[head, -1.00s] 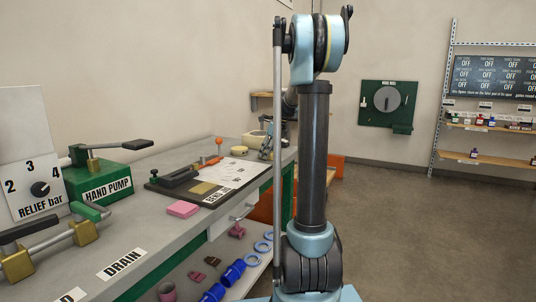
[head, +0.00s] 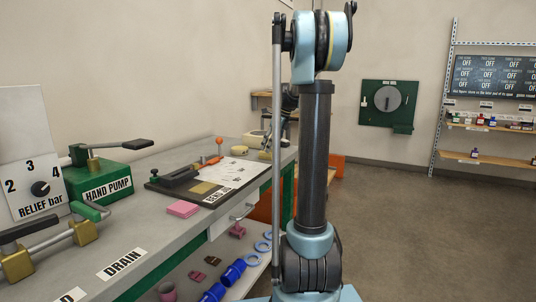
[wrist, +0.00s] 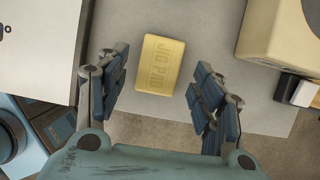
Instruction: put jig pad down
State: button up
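The jig pad (wrist: 160,64) is a yellow block with its name on top. In the wrist view it lies flat on the grey bench top, near the bench's edge. My gripper (wrist: 160,70) is open above it, its blue-padded fingers spread to either side with gaps between them and the pad. In the head view the pad (head: 264,155) is a small yellow shape at the far end of the bench, below my gripper (head: 270,145), which is partly hidden by my arm.
A cream-coloured housing (wrist: 282,28) stands right of the pad. The bench (head: 150,217) also carries a dark board with a paper sheet (head: 238,170), a pink block (head: 183,208) and a green hand pump (head: 100,182). Blue and pink parts lie on the lower shelf.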

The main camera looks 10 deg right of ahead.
jog(key=v, duration=0.8)
jog(key=s+a+f+n, duration=0.1)
jog(key=s+f+n, duration=0.15)
jog(key=s, duration=0.35)
jog(key=s+a+f+n, duration=0.1)
jog(key=s+a+n, duration=0.1)
jog(key=s+n, duration=0.3)
jog(key=s+f+n+h, duration=0.1)
jog(key=s+f+n, duration=0.8)
jog(key=s, duration=0.6)
jog(key=s+f+n+h, duration=0.2)
jog(key=s+f+n, duration=0.7)
jog(key=s+f, duration=0.4)
jog(key=s, duration=0.2)
jog(key=shift+s+a+f+h, duration=0.25)
jog(key=shift+a+f+h, duration=0.05)
jog(key=shift+f, duration=0.05)
jog(key=shift+w+f, duration=0.2)
jog(key=shift+w, duration=0.35)
